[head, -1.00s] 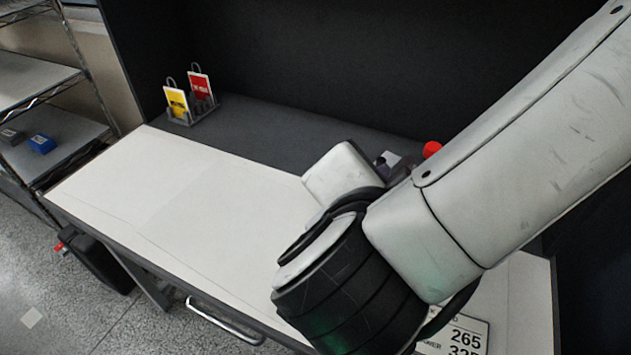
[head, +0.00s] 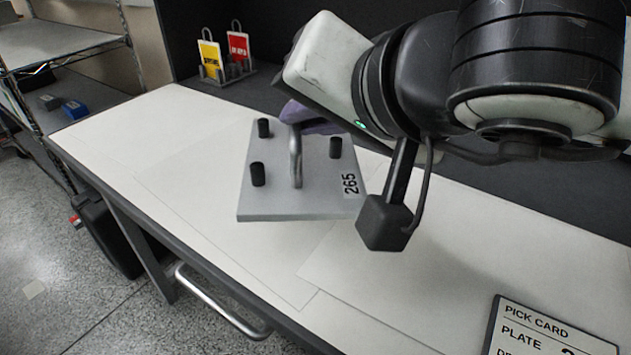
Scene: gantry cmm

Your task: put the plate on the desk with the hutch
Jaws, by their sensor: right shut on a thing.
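The plate (head: 270,196) is a grey square slab marked 265, with black pegs and an upright metal handle (head: 296,160). It shows in the middle of the head view over the white top of the desk (head: 190,150). I cannot tell whether it touches the top or hangs just above it. My right gripper (head: 305,119) is shut on the plate at the top of the handle. My wrist partly hides the fingers. My left gripper is not in view.
A pick card (head: 550,335) lies at the desk's front right. A rack with a yellow and a red card (head: 238,45) stands at the back left. The dark hutch panel rises behind. The white top left of the plate is clear. A wire shelf (head: 60,40) stands at far left.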

